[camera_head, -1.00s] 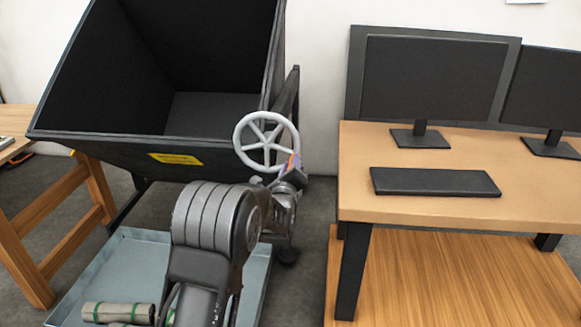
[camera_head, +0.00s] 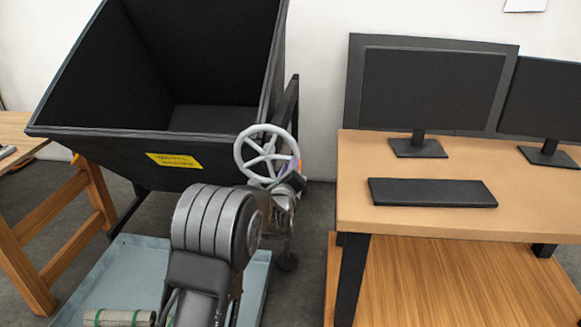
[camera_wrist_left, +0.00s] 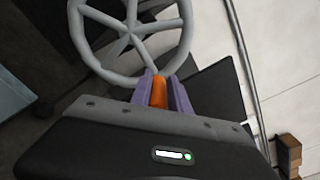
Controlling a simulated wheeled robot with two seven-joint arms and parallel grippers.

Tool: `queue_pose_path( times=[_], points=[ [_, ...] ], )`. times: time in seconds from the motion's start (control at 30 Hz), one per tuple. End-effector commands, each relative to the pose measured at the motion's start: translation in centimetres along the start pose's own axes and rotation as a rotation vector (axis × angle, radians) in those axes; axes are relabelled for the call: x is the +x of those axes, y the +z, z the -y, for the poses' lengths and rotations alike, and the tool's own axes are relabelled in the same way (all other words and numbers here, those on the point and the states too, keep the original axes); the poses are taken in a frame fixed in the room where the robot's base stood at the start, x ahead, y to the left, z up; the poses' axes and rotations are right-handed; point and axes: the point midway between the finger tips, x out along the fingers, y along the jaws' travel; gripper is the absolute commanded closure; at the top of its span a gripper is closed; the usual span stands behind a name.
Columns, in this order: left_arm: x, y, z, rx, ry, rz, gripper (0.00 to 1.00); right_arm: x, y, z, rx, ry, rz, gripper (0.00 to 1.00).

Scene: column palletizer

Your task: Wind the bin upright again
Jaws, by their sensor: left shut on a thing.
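The black bin (camera_head: 110,150) stands tilted in its dark frame at the back left, its open mouth facing the camera. It has a yellow label (camera_head: 174,161) on its front. A grey spoked handwheel (camera_head: 245,152) is at the bin's right side and also shows in the left wrist view (camera_wrist_left: 84,45). My left gripper (camera_head: 293,170) is at the wheel's right rim. In the left wrist view its purple fingers (camera_wrist_left: 159,90) are shut on an orange handle (camera_wrist_left: 159,92) at the rim. My right gripper is out of view.
A blue-grey tray (camera_head: 95,285) with rolled cloths (camera_head: 118,318) lies below the bin. A wooden desk (camera_head: 440,210) with monitors (camera_head: 430,90) and a keyboard (camera_head: 432,192) is close on the right. A wooden trestle (camera_head: 65,210) stands at left.

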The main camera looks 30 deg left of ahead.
Motion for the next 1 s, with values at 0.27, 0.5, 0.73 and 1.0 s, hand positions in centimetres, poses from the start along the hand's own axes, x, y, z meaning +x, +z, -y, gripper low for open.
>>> queue_pose_path(
  times=[0.27,0.5,0.73,1.0],
  points=[
    [0.1,0.6,1.1,-0.003,-0.011,0.002,1.0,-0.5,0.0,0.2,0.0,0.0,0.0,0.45],
    [0.1,0.9,1.3,-0.003,-0.011,0.002,1.0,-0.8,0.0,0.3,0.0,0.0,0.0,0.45],
    [0.0,2.3,2.6,-0.003,-0.012,0.002,1.0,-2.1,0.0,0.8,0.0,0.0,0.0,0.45],
    [0.0,2.6,2.8,-0.003,-0.011,0.003,1.0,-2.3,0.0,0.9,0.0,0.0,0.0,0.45]
  ],
)
